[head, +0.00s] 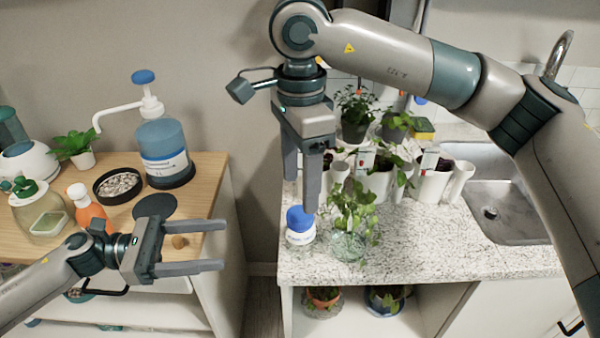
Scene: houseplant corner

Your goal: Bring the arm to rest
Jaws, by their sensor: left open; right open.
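My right arm reaches in from the right and bends down at the top centre. Its gripper (301,196) points down over the front left of the speckled counter, open, with its fingers apart. A small white bottle with a blue cap (301,236) stands upright just below these fingertips. One fingertip overlaps the cap in the picture, and I cannot tell whether they touch. My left gripper (223,251) is open and empty. It points right, in front of the wooden cabinet top's right edge.
A leafy plant in a glass vase (348,245) stands right of the bottle. White pots (432,185) and a sink (505,212) lie behind and right. The wooden top (205,185) holds a blue pump bottle (163,150), a pebble dish (118,184) and an orange bottle (85,208). The counter's front middle is clear.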

